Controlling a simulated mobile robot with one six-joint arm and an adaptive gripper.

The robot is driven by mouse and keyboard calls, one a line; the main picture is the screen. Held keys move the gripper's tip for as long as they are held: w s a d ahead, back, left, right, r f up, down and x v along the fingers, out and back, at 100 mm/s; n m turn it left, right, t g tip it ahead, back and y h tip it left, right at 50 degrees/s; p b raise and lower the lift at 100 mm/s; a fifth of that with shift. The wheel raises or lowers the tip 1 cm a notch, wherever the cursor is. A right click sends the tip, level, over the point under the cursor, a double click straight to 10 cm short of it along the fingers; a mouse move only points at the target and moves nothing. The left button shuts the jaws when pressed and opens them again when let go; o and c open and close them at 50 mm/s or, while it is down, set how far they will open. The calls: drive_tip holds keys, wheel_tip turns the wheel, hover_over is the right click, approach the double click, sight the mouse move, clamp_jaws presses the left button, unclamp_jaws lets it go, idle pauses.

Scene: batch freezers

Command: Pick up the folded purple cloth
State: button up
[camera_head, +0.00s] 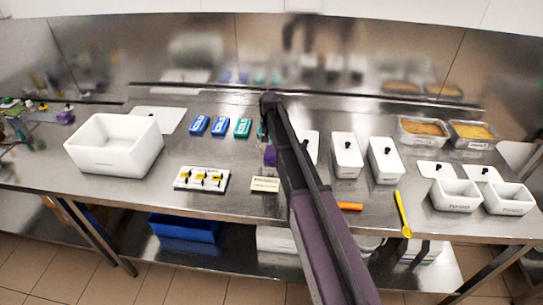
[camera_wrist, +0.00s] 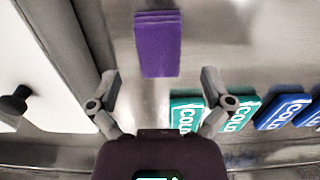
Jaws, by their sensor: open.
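The folded purple cloth (camera_wrist: 158,44) lies flat on the steel table in the wrist view, its folds stacked at the upper edge. In the head view the cloth (camera_head: 270,155) shows only in part, beside my dark arm, which hides the rest. My gripper (camera_wrist: 160,76) is open and empty, its two fingers spread wide. In the wrist view the cloth's near end appears between and just beyond the fingertips. I cannot tell the height of the fingers above it.
Teal COLD packs (camera_wrist: 187,112) and blue COLD packs (camera_wrist: 283,111) lie close to the right finger. A white lidded box (camera_wrist: 40,70) is to the left.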

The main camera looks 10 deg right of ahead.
sight(271, 152)
drive_tip(key=shift+f, duration=0.15)
drive_tip(key=f+b, duration=0.2)
drive_tip(key=b, duration=0.1)
drive_tip(key=shift+w+d+f, duration=0.15)
drive_tip(key=shift+w+f, duration=0.05)
drive_tip(key=shift+f, duration=0.2)
drive_tip(key=shift+f+b, duration=1.05)
drive_tip(key=shift+b, duration=0.1)
drive_tip(key=c, duration=1)
